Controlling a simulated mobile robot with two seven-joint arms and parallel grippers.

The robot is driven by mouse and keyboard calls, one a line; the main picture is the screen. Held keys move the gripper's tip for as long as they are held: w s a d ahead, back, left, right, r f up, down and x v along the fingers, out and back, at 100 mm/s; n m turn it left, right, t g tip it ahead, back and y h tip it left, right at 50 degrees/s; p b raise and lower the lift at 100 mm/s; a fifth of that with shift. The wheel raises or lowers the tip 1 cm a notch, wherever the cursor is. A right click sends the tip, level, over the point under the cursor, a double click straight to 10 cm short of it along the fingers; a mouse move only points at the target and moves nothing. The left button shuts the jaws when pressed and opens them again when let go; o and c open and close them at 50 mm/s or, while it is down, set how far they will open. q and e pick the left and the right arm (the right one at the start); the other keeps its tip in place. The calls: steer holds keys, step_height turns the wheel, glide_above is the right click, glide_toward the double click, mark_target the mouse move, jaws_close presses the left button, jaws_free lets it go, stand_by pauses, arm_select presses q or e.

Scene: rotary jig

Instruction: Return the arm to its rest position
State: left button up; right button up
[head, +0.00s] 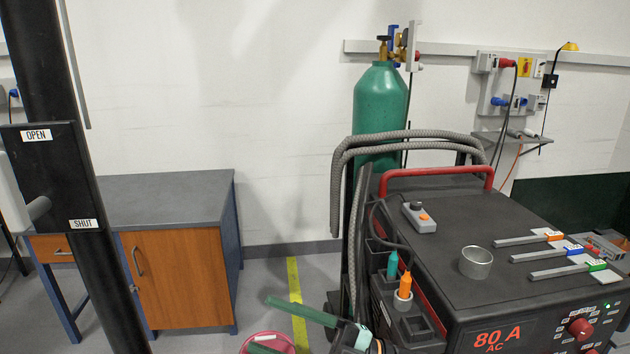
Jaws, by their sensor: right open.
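My right gripper (262,324) is at the bottom edge, left of the black welding machine. The lower finger is partly cut off by the picture's edge. The gripper is low, in front of a round pinkish-red rimmed container (284,338), also cut off below; I cannot tell whether they touch. The rest of my right arm is mostly out of view. My left gripper is not in view.
The welding machine (450,215) fills the right, with a metal cup (476,262) on top. A green gas cylinder (381,100) and grey hoses (338,190) stand behind. At left are a black post (52,80) with an OPEN/SHUT plate (60,180) and a workbench (185,195).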

steer(key=w+d+f+m+t+h, duration=0.2)
steer(key=d+f+m+t+h, duration=0.45)
steer(key=f+m, duration=0.3)
steer(key=w+d+f+m+t+h, duration=0.1)
steer(key=d+f+m+t+h, duration=0.6)
steer(key=m, duration=0.3)
steer(key=s+d+f+m+g+h, duration=0.3)
steer(key=s+d+f, duration=0.1)
steer(key=s+f, duration=0.4)
steer(key=s+d+f+m+g+h, duration=0.3)
steer(key=s+f, duration=0.6)
steer(key=f, duration=0.4)
steer(key=shift+s+d+g+p, duration=0.25)
steer(key=shift+d+g+p, duration=0.2)
steer(key=shift+d, duration=0.2)
